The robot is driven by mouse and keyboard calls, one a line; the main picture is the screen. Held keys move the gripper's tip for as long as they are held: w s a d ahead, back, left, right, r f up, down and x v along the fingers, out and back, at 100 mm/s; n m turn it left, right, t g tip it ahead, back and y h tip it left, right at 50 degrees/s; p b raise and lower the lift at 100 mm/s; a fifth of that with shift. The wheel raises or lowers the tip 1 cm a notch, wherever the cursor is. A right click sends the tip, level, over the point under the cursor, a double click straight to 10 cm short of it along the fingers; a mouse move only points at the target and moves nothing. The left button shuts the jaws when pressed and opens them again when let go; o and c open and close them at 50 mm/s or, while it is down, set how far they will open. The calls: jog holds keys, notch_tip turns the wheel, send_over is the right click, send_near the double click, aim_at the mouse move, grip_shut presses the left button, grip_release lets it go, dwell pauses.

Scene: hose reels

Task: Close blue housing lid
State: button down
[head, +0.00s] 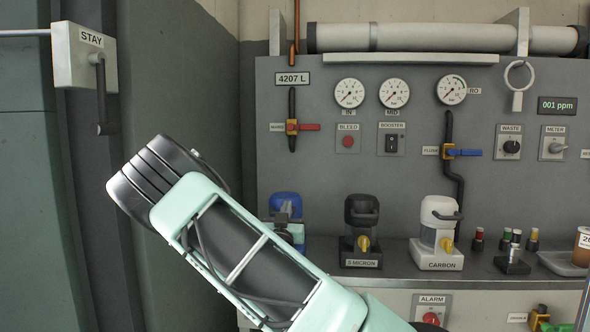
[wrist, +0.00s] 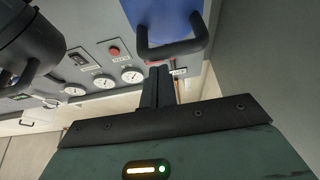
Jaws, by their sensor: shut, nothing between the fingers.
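The blue housing (head: 285,200) stands on the shelf at the left of the row in the head view. My arm and wrist cover most of its lower part, so whether its lid is open or shut cannot be told there. In the wrist view the blue lid (wrist: 160,18) fills the top middle, with a dark loop handle (wrist: 172,50) hanging below it. My gripper (wrist: 158,72) is shut and empty. In that view its fingertips are just below the handle; whether they touch it I cannot tell.
To the right of the blue housing stand a black-topped housing (head: 361,222) marked 5 micron and a white one (head: 438,232) marked carbon. The black one also looms at left in the wrist view (wrist: 30,45). Gauges (head: 349,93) and valves cover the panel behind.

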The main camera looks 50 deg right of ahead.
jog(key=shift+a+f+b, duration=0.15)
jog(key=shift+f+b, duration=0.6)
jog(key=shift+f, duration=0.05)
jog(key=shift+s+f, duration=0.1)
